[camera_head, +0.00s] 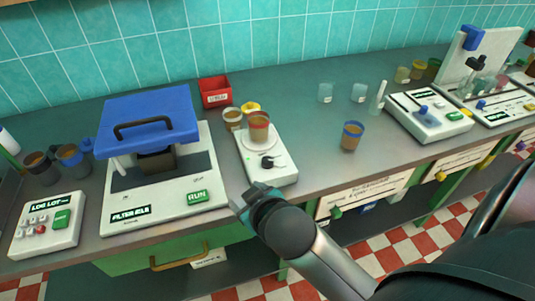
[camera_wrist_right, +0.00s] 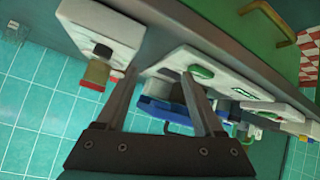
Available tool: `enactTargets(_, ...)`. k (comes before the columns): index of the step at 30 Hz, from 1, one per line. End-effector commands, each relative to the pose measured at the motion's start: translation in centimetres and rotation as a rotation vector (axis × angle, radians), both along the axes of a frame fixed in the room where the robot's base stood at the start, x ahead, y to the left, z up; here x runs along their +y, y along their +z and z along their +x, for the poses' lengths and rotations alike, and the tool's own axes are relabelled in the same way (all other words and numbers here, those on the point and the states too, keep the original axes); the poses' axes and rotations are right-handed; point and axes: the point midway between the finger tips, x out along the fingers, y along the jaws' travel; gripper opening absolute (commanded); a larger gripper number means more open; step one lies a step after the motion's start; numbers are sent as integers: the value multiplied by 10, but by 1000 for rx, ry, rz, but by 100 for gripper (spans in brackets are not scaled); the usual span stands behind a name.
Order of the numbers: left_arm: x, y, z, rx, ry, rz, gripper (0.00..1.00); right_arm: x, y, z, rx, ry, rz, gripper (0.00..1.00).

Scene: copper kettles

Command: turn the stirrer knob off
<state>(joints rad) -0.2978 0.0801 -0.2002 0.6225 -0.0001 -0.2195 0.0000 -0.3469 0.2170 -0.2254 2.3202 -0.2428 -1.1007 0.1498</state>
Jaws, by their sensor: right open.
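The stirrer (camera_head: 283,172) is a white box on the bench with a dark knob (camera_head: 269,162) on its top near the front. A brown-filled beaker (camera_head: 258,128) stands on its plate. My right gripper (camera_head: 238,203) is at the bench's front edge, in front and to the left of the stirrer. In the right wrist view, turned over, my right gripper (camera_wrist_right: 160,72) is open with nothing between its fingers. The stirrer (camera_wrist_right: 118,24) and its knob (camera_wrist_right: 103,50) are left of the fingers there. The knob's exact setting is too small to tell. My left gripper is not in view.
A white machine with a blue lid (camera_head: 145,122) and a green RUN button (camera_head: 197,197) stands close left of the stirrer. A red box (camera_head: 215,92) and small jars are behind. A blue-rimmed cup (camera_head: 351,136) stands to the right, with clear bench between.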

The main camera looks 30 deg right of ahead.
Motion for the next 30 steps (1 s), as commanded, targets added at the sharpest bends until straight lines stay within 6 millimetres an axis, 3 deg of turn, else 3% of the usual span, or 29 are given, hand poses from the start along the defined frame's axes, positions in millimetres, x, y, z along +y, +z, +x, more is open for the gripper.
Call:
enactTargets(3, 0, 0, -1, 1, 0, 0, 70, 8, 54, 47, -253, 50, -44, 70)
enactTargets(9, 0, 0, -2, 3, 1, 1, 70, 45, 156, 101, -701, 234, -126, 70)
enactTargets(12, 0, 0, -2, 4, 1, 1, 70, 76, 202, 111, -910, 383, -178, 70)
enactTargets(16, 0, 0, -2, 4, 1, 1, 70, 121, 243, 108, -1130, 627, -253, 70)
enactTargets(20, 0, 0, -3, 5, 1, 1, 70, 163, 258, 93, -1273, 919, -347, 70)
enactTargets(23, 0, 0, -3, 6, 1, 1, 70, 188, 251, 81, -1316, 1166, -433, 70)
enactTargets(27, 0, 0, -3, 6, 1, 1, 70, 200, 220, 69, -1261, 1522, -571, 70)
enactTargets(30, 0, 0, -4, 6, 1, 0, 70, 190, 189, 68, -1130, 1760, -678, 70)
